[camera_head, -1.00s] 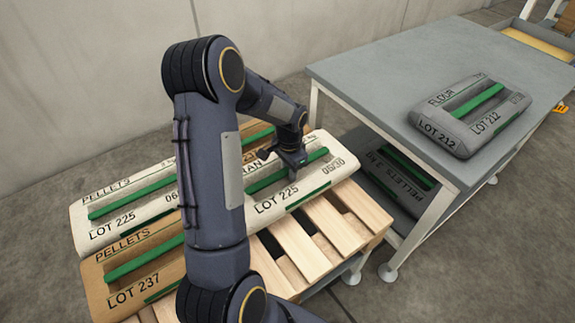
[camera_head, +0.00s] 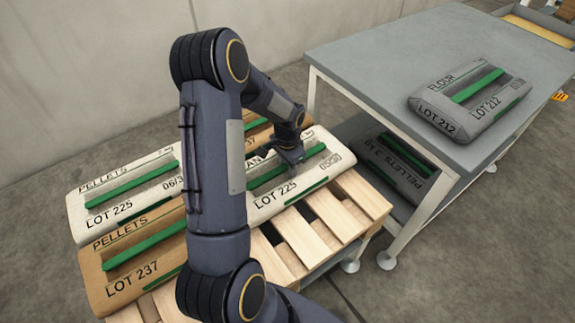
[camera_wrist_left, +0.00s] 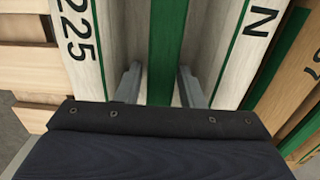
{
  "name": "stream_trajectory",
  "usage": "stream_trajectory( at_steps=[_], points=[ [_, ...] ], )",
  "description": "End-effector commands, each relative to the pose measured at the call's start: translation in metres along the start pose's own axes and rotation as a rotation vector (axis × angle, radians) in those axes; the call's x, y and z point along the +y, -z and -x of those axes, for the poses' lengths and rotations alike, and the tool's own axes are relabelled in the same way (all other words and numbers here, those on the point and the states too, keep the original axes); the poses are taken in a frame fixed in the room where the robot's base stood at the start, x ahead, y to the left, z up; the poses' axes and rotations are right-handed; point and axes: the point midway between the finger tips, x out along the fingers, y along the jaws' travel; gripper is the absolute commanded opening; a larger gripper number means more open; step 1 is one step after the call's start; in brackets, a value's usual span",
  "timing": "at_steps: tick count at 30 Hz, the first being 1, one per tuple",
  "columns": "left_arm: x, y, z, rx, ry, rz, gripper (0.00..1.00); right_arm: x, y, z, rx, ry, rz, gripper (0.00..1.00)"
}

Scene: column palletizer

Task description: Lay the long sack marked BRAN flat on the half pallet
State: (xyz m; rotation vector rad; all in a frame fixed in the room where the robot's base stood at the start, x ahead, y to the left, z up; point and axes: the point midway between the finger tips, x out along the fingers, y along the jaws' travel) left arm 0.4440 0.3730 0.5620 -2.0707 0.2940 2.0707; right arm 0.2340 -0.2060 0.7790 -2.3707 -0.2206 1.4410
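The long white sack marked "AN" and LOT 225 (camera_head: 262,208), its other letters hidden by my arm, lies flat on the half pallet (camera_head: 352,212). My left gripper (camera_head: 290,167) is low over this sack's middle. In the left wrist view its two fingers (camera_wrist_left: 160,85) stand on either side of the sack's green strip (camera_wrist_left: 161,45), with gaps between fingers and strip. The gripper looks open. My right gripper is not in view.
A white PELLETS sack (camera_head: 122,188) and a brown PELLETS sack LOT 237 (camera_head: 120,285) lie on the left of the pallet. Another brown sack (camera_head: 256,130) lies behind. A grey table (camera_head: 370,70) at right bears a grey FLOUR sack (camera_head: 440,124); another sack (camera_head: 395,160) is beneath.

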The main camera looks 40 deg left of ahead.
Motion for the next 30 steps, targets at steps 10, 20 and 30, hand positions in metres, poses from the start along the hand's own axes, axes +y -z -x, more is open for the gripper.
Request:
stream_trajectory(
  at_steps=[10,20,30],
  points=[
    [0.000,0.000,0.004,0.000,0.000,0.000,0.45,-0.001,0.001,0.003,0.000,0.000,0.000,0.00],
    [-0.001,0.001,0.062,0.004,0.003,-0.001,0.45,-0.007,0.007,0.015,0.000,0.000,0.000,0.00],
    [0.000,0.001,0.117,0.002,0.001,-0.001,0.45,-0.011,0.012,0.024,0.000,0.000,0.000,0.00]
  ],
)
